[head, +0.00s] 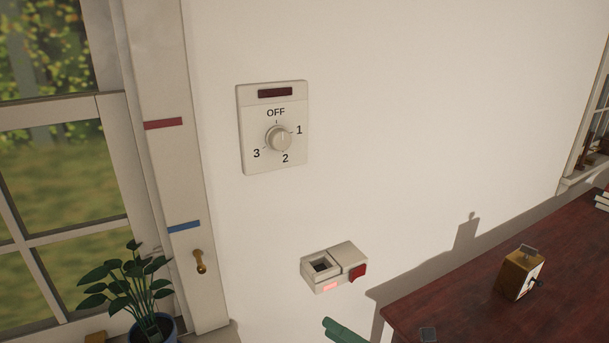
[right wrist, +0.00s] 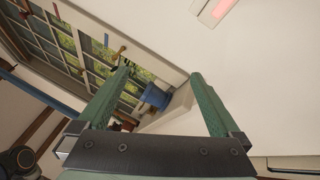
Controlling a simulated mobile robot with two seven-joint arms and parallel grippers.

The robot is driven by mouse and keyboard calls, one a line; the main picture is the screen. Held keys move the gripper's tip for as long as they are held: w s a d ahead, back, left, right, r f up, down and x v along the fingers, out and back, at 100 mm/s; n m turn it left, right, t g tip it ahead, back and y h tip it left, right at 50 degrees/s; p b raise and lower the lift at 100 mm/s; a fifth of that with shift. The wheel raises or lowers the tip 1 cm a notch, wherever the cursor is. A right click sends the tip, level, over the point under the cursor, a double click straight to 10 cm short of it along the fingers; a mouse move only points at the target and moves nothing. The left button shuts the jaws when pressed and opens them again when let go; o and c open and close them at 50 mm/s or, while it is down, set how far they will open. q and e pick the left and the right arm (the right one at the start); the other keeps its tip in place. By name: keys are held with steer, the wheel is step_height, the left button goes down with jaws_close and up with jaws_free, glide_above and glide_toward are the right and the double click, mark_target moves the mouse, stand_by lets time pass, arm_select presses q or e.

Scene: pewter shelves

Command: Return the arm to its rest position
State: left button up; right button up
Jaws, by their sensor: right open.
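My right gripper (head: 343,331) shows only as a green finger piece at the bottom edge of the head view, below a small wall box. In the right wrist view the right gripper (right wrist: 160,76) has its two green fingers spread wide, with nothing between them. The rest of the right arm is hidden in the head view. My left gripper is in neither view.
A dial panel (head: 273,128) and the wall box (head: 336,268) with a red button and lit red strip are on the wall. A dark red table (head: 480,285) bearing a small wooden box (head: 520,273) is right. A potted plant (head: 130,290) stands left by the window frame.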

steer(key=s+d+f+m+h+p, duration=0.1)
steer(key=s+d+f+m+h, duration=0.2)
steer(key=s+f+m, duration=0.3)
steer(key=s+d+f+m+h+p, duration=0.1)
steer(key=s+d+f+m+h, duration=0.3)
steer(key=m, duration=1.1)
steer(key=s+d+f+m+g+h+p, duration=0.1)
steer(key=s+d+f+m+h, duration=0.2)
steer(key=s+f+m+h, duration=0.4)
step_height(320, 180, down, 2)
steer(key=m, duration=0.3)
steer(key=shift+s+d+f, duration=0.2)
steer(key=shift+s+d, duration=0.1)
steer(key=shift+s, duration=0.05)
